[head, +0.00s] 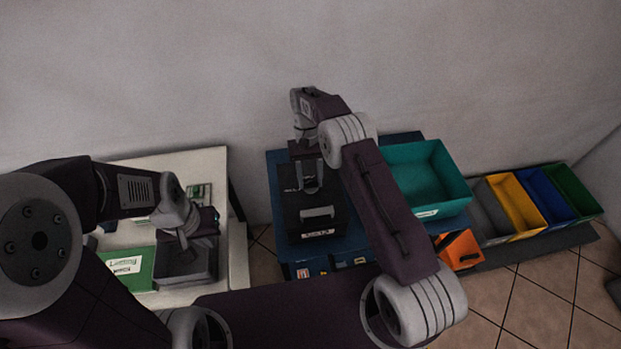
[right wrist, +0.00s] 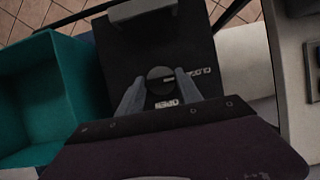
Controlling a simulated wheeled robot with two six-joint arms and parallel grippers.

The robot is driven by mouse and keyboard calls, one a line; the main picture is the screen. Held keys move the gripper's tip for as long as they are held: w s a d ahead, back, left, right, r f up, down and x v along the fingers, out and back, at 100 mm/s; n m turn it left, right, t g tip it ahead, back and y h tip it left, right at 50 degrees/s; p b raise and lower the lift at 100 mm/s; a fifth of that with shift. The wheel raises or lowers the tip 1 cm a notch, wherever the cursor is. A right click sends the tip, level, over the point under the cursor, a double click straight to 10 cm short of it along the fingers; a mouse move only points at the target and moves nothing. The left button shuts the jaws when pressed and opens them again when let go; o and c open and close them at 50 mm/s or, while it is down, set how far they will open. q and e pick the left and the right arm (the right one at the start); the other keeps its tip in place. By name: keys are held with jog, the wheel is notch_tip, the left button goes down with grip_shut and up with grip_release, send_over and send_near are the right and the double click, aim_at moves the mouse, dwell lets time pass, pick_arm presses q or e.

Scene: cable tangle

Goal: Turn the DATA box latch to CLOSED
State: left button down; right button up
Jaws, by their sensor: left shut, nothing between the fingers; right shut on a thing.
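The black box (head: 317,222) with a grey handle stands on the blue table; its front label is too small to read. In the right wrist view its dark top (right wrist: 120,45) carries a round latch knob (right wrist: 160,73). An OPEN label (right wrist: 165,104) and a second small label, perhaps CLOSED (right wrist: 201,71), lie beside the knob. My right gripper (head: 310,188) points down at the box's far part, its fingers shut on the latch knob. The latch's exact angle is unclear. My left gripper (head: 187,238) is shut and empty over a dark grey box on the white table.
A teal bin (head: 465,192) stands right of the black box, close to my right forearm. A green box (head: 140,278) lies on the white table (head: 215,165). An orange object (head: 460,250) and several coloured bins (head: 513,205) are farther right. A gap separates the tables.

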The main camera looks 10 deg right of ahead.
dwell(0.4)
jog(key=o, duration=1.4)
pick_arm(q)
jog(key=shift+r, duration=0.1)
pick_arm(e)
jog(key=shift+r, duration=0.1)
